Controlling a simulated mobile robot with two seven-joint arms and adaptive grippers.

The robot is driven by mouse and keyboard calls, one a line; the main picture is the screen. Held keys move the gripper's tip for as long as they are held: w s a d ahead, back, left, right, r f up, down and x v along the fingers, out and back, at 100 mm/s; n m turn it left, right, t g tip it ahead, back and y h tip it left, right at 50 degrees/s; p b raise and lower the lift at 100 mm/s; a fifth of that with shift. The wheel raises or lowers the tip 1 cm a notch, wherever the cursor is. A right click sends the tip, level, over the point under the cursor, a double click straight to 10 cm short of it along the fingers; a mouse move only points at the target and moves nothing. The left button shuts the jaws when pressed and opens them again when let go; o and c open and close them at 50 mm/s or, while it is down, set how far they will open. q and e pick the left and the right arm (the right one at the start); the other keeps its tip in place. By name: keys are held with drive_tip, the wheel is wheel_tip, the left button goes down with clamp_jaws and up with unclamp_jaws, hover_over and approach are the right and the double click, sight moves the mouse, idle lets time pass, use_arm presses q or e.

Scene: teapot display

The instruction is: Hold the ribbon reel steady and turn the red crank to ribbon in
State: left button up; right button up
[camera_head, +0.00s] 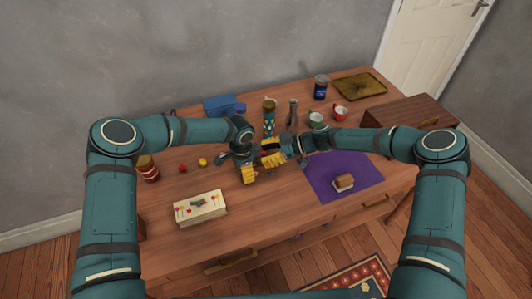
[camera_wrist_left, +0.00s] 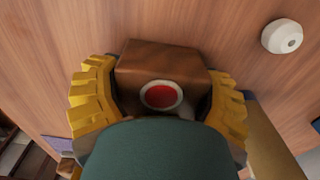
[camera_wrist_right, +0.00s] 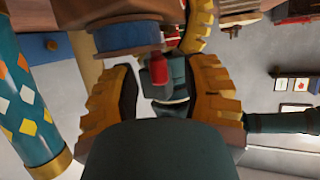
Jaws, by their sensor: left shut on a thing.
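My left gripper (camera_wrist_left: 160,100) is shut on a brown wooden block (camera_wrist_left: 160,60) with a red disc in a pale ring, which seems to be part of the ribbon reel. In the right wrist view the reel shows as a blue spool (camera_wrist_right: 127,37) with wooden ends. The red crank knob (camera_wrist_right: 159,69) stands between the fingertips of my right gripper (camera_wrist_right: 162,95), with gaps on both sides. That gripper looks open around it. In the head view, my left gripper (camera_head: 249,172) and right gripper (camera_head: 273,151) are close together at mid-table and hide most of the reel.
A diamond-patterned cylinder (camera_wrist_right: 22,105) stands close beside my right gripper. Behind are a grey vase (camera_head: 292,113), cups (camera_head: 316,118) and a blue box (camera_head: 222,105). A cream box (camera_head: 201,208) lies front left. A purple mat (camera_head: 345,187) lies right with a small brown block (camera_head: 344,181).

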drive_tip(key=shift+d, duration=0.15)
drive_tip(key=v, duration=1.1)
drive_tip(key=shift+d+r, duration=0.15)
drive_tip(key=shift+d, duration=0.25)
